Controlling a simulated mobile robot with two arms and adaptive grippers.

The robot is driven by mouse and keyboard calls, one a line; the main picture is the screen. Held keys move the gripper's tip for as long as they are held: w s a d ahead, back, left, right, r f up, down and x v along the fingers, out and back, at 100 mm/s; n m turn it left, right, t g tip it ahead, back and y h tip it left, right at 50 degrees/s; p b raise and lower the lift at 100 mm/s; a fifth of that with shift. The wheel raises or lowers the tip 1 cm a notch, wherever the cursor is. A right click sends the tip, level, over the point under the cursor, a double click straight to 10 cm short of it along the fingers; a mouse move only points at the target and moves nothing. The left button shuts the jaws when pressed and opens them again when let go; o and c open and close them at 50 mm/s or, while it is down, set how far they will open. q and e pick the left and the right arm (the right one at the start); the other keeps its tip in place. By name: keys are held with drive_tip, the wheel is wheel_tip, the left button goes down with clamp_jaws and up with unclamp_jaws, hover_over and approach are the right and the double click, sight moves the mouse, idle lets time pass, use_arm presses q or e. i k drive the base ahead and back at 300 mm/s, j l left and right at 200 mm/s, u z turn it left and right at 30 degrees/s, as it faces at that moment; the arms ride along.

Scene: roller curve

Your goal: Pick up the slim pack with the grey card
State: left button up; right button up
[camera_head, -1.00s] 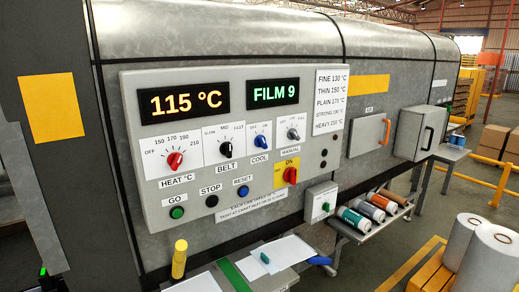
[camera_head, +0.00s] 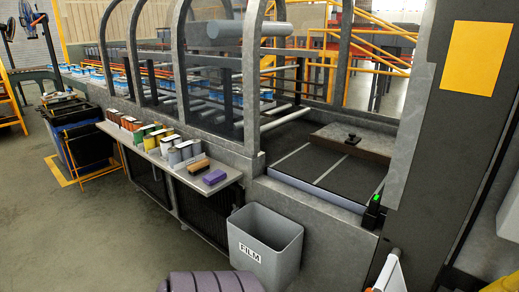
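Several small packs stand in a row on a narrow shelf (camera_head: 228,167) along the front of the machine. Towards the near end are greyish packs (camera_head: 175,156), next to green, white and yellow ones. They are small here, and I cannot tell which one is the slim pack with the grey card. Neither of my grippers is in view.
A brown block (camera_head: 198,167) and a purple block (camera_head: 214,177) lie at the shelf's near end. A grey bin (camera_head: 264,245) marked FILM stands on the floor beside the shelf. The floor (camera_head: 70,240) before the shelf is clear.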

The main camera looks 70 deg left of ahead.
sight(184, 154)
drive_tip(key=u, duration=2.95)
drive_tip(key=i+j+z, duration=0.3)
drive_tip(key=i+j, duration=0.55)
drive_tip(key=j, duration=0.1)
